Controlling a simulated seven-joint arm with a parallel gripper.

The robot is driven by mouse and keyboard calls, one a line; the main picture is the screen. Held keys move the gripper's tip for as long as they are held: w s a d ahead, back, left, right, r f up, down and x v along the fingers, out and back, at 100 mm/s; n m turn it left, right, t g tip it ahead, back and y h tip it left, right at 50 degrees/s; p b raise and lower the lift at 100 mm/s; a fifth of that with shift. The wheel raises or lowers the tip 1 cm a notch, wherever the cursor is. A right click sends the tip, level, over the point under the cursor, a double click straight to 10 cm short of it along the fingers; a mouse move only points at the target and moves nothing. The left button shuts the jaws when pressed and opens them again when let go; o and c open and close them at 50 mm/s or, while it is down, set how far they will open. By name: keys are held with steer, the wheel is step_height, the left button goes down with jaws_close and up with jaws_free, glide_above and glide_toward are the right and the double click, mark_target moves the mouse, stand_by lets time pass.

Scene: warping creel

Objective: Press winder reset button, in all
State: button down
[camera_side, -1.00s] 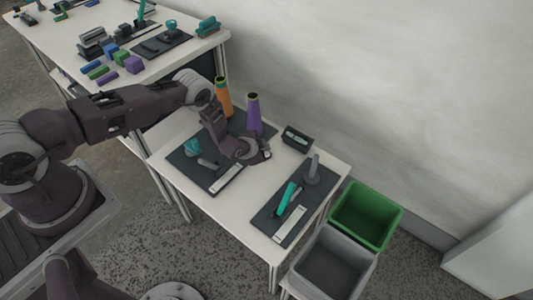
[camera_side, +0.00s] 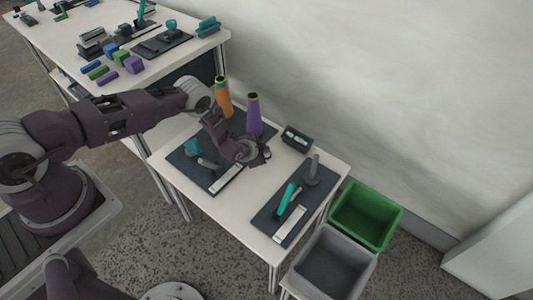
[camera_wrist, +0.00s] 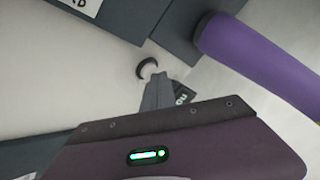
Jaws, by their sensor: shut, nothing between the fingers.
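My gripper (camera_wrist: 156,78) is shut and empty; its grey fingers point at a small round piece (camera_wrist: 147,68) with a dark rim and pale centre, on the white tabletop. This looks like the reset button. The fingertips look very close to it; I cannot tell whether they touch. In the side view my gripper (camera_side: 264,154) is low over the table beside the purple cone, and the button cannot be made out there. A dark label with white letters (camera_wrist: 182,96) is partly hidden behind the gripper.
A purple cone (camera_side: 254,114) and an orange cone (camera_side: 223,98) stand behind my gripper. A dark box (camera_side: 297,138) is to its right. Dark mats with tools lie on the white table (camera_side: 240,205). A green bin (camera_side: 372,242) and a grey bin (camera_side: 318,234) are at right.

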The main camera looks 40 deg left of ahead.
steer(key=shift+f, duration=0.25)
stand_by(0.3)
steer(key=shift+r, duration=0.9)
steer(key=shift+r, duration=2.5)
